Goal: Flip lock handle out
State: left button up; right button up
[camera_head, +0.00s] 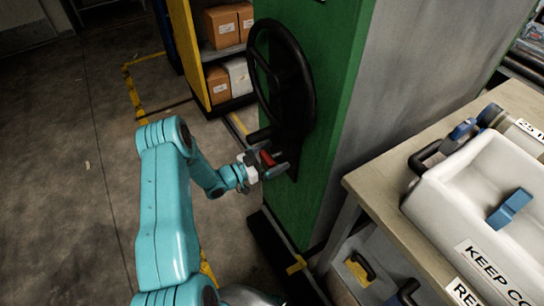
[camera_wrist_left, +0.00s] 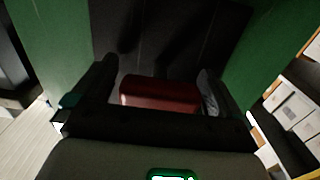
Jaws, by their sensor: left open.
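The lock handle (camera_head: 266,158) is a small red piece below the black handwheel on the green panel in the head view. In the left wrist view the red handle (camera_wrist_left: 160,94) lies crosswise in the middle, against a dark plate (camera_wrist_left: 150,35). My left gripper (camera_head: 269,165) is at the handle. In the wrist view its two dark fingers (camera_wrist_left: 158,84) stand apart, one on each side of the red handle. I cannot tell whether either finger touches it. The fingers and the gripper body hide part of the handle. My right gripper is not in view.
The black handwheel (camera_head: 312,95) stands out just above my gripper. A shelf (camera_head: 222,50) with cardboard boxes (camera_head: 222,28) is behind. A workbench (camera_head: 375,190) with a white container (camera_head: 480,195) stands at the right. The floor at the left is clear.

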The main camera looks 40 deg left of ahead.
aim_at(264, 161)
pick_arm(q)
jog(key=c, duration=1.4)
jog(key=v, duration=0.4)
jog(key=shift+s+a+b, duration=0.1)
jog(key=shift+s+b, duration=0.15)
jog(key=shift+b, duration=0.05)
jog(key=shift+w+f, duration=0.1)
jog(key=o, duration=1.4)
